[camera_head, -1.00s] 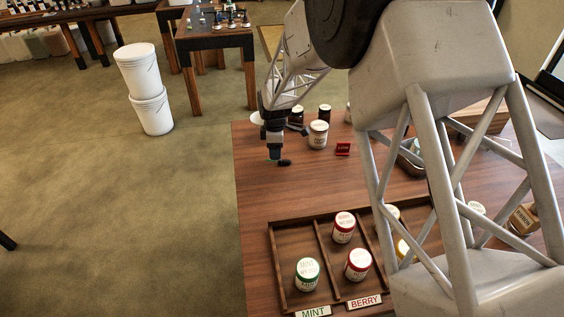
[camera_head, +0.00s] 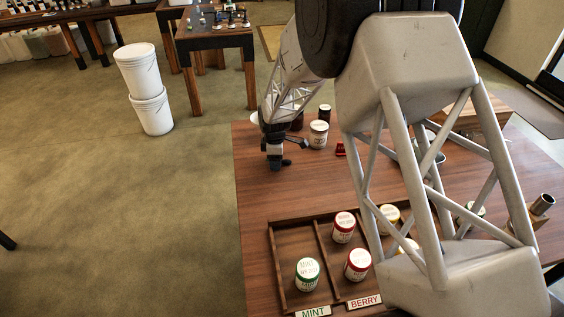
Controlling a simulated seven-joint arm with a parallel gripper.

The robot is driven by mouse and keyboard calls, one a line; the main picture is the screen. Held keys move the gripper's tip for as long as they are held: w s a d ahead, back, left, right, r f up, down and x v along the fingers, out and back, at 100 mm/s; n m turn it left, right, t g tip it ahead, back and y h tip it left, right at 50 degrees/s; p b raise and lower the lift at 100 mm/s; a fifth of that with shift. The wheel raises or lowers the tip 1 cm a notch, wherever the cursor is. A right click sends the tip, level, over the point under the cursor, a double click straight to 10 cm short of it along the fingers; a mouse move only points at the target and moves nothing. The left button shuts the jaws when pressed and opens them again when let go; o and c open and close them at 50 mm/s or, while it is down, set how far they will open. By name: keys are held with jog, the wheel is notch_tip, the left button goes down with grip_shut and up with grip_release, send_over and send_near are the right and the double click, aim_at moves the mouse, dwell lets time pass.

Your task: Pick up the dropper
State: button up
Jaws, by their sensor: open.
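A small dark object, probably the dropper (camera_head: 286,162), lies on the wooden table just right of my gripper's tip. It is too small to make out clearly, and its left part is hidden by the gripper. My gripper (camera_head: 274,164) points down at the table's left side, low over the surface. It is open, with its fingers right beside or around the dark object; I cannot tell whether they touch it.
A divided wooden tray (camera_head: 292,233) with several jars is in front. My arm covers much of the table's right side.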

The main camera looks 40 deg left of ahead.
dwell(0.5)
jog(key=c, duration=1.1)
jog(key=shift+o, duration=0.2)
jog(key=shift+r, duration=0.15)
jog(key=shift+r, duration=0.5)
jog(key=shift+s+d+r, duration=0.15)
jog(key=shift+d+r, duration=0.05)
jog(key=shift+r, duration=0.4)
jog(key=shift+s+d+r, duration=0.1)
jog(key=shift+d+r, duration=0.05)
jog(key=shift+r, duration=0.4)
jog(key=s+d, duration=0.3)
jog(key=s+d+r, duration=0.1)
jog(key=s+d, duration=0.2)
jog(key=d, duration=0.1)
jog(key=s+d, duration=0.4)
jog(key=shift+d+r, duration=0.15)
